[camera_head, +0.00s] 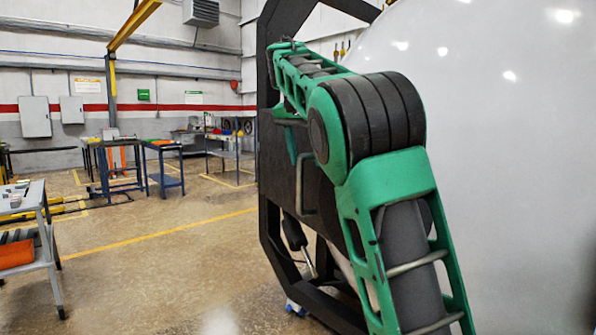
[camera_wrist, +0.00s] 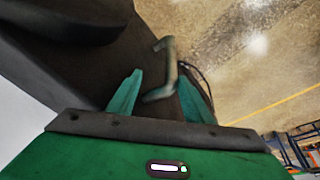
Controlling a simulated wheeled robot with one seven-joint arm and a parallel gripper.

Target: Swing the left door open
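A grey bar handle (camera_head: 302,185) stands out from a dark flat panel (camera_head: 279,168), which is edged by a dark angular frame (camera_head: 264,90) beside a large white rounded shell. Which part is the left door's own edge cannot be told. The wrist view shows the handle (camera_wrist: 163,68) between and beyond my two green fingers. My gripper (camera_wrist: 160,78) is open, with a finger on each side of the handle's line; contact cannot be told. In the head view my green arm covers part of the panel, and one finger hangs just above and left of the handle.
The white shell (camera_head: 500,130) fills the right side. Open floor (camera_head: 170,255) lies to the left of the frame. A grey cart (camera_head: 45,240) with an orange bin stands at far left. Blue tables (camera_head: 163,150) and a yellow post stand farther back.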

